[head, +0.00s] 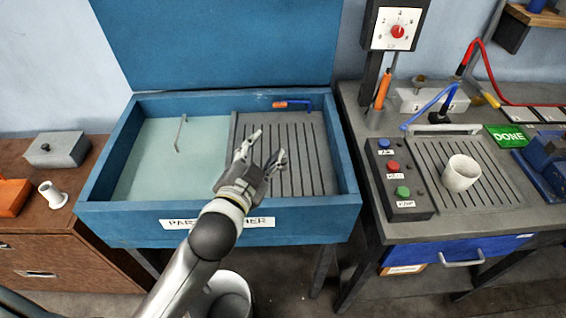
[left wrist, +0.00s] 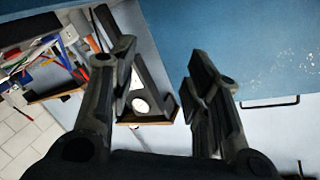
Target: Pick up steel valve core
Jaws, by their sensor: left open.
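My left gripper (head: 262,152) is open and empty above the right, slatted part of the blue parts washer (head: 98,190). Its two spread fingers also show in the left wrist view (left wrist: 160,85), with nothing between them. A thin grey metal piece (head: 180,134) stands or lies in the pale left basin of the washer, left of the gripper and apart from it. I cannot tell for sure whether it is the steel valve core; no other piece is clearly one. My right gripper is not in view.
An orange-and-blue tool (head: 294,104) lies at the washer's back. On the left cabinet are a grey box (head: 58,149) and a white flanged piece (head: 53,195). The right bench holds a button box (head: 398,180) and a white cup (head: 460,173). The washer's raised walls surround its basin.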

